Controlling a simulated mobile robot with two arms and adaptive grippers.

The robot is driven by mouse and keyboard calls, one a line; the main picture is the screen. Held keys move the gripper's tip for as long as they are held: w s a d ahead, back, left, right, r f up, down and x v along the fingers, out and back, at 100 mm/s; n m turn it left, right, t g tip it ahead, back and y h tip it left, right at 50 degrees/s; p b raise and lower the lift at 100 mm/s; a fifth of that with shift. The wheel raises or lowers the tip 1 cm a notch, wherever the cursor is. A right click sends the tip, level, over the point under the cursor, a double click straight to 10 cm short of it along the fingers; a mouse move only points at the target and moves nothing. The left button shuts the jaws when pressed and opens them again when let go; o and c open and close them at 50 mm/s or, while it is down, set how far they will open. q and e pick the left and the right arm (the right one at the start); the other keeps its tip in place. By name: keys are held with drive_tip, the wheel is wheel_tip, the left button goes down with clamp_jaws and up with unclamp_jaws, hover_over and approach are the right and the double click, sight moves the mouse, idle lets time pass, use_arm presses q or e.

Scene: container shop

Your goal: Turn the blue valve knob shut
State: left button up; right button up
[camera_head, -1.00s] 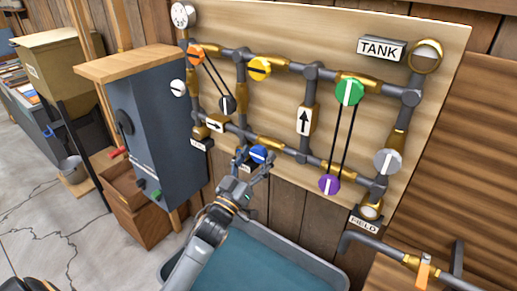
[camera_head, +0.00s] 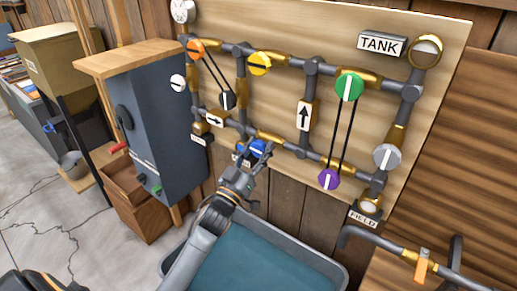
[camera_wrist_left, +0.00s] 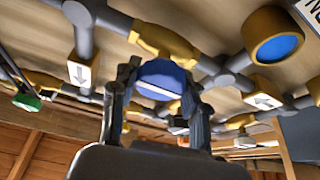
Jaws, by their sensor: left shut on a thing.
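The blue valve knob (camera_head: 258,148) sits low on the pipe board, left of the middle, with a white bar across its face. My left gripper (camera_head: 254,156) reaches up to it from below and is shut on it. In the left wrist view the blue knob (camera_wrist_left: 161,78) is between the two dark fingers of the gripper (camera_wrist_left: 158,95), its white bar slightly tilted. The fingers cover the sides of the knob. My right gripper is not in view.
Other knobs share the board: orange (camera_head: 195,49), yellow (camera_head: 260,63), green (camera_head: 349,87), purple (camera_head: 329,180) and grey (camera_head: 387,156). A teal basin (camera_head: 330,270) lies below. A grey cabinet (camera_head: 165,130) stands to the left.

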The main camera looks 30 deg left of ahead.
use_arm(q)
drive_tip(key=shift+m, duration=0.3)
drive_tip(key=m+h, duration=0.3)
drive_tip(key=m, duration=0.2)
drive_tip(key=shift+b, duration=0.3)
drive_tip(key=m+g+h, duration=0.1)
drive_tip(key=m, duration=0.2)
drive_tip(key=m+g+h, duration=0.1)
drive_tip(key=m+h, duration=0.1)
drive_tip(key=m, duration=0.1)
drive_tip(key=shift+m, duration=0.4)
drive_tip(key=m+g+h, duration=0.1)
drive_tip(key=m, duration=0.2)
drive_tip(key=m+g+p, duration=0.1)
drive_tip(key=m, duration=0.1)
drive_tip(key=shift+r+m+h, duration=0.1)
drive_tip(key=shift+m+h, duration=0.3)
drive_tip(key=m+g+p, duration=0.1)
drive_tip(key=m, duration=0.3)
drive_tip(key=shift+g, duration=0.3)
drive_tip(key=shift+m+p, duration=0.45)
drive_tip(key=shift+m, duration=0.05)
drive_tip(key=shift+d+f+g, duration=0.1)
drive_tip(key=shift+f+g, duration=0.1)
drive_tip(key=shift+g, duration=0.1)
drive_tip(key=o, duration=1.2)
drive_tip(key=shift+c, duration=0.2)
